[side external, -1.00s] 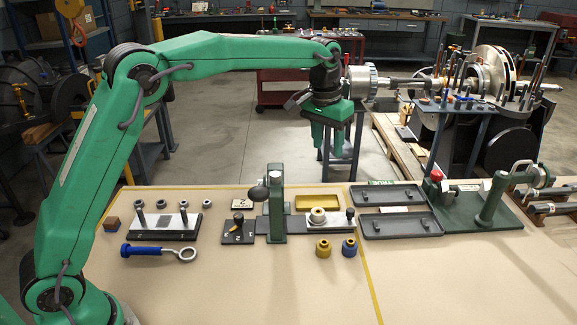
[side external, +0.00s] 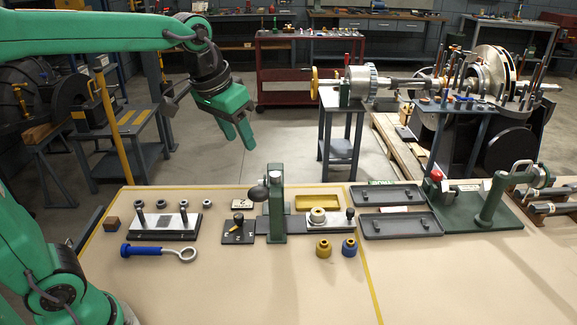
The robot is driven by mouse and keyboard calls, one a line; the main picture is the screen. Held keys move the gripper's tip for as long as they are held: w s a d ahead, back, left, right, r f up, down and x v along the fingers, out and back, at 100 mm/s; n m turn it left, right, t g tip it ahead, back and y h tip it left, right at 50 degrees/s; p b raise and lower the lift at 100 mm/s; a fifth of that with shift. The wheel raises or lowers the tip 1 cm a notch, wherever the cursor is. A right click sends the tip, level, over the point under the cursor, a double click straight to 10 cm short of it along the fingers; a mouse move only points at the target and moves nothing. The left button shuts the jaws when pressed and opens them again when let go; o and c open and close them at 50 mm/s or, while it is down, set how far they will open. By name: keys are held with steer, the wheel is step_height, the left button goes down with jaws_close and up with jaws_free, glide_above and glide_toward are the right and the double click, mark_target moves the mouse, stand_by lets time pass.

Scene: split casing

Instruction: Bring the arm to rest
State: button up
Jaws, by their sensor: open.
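My gripper (side external: 240,136) is green with two fingers. It is held in the air beyond the back edge of the bench, high above the bench top, with its fingers angled down to the right. A gap shows between the fingers and nothing is in them. The gripper touches nothing.
The bench (side external: 225,295) carries a green press stand (side external: 276,215), a blue-handled ring tool (side external: 155,251), a plate with posts (side external: 165,226), two dark trays (side external: 402,226) and a green fixture (side external: 490,205). A red cart (side external: 290,90) stands behind. The bench front is clear.

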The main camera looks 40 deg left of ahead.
steer(key=s+a+f, duration=0.1)
steer(key=s+f, duration=0.2)
steer(key=s, duration=0.4)
steer(key=s+a+f+t, duration=0.1)
steer(key=s+f, duration=0.2)
steer(key=s, duration=0.4)
steer(key=shift+s+a+t, duration=0.2)
steer(key=shift+a+t, duration=0.05)
steer(key=shift+t, duration=0.05)
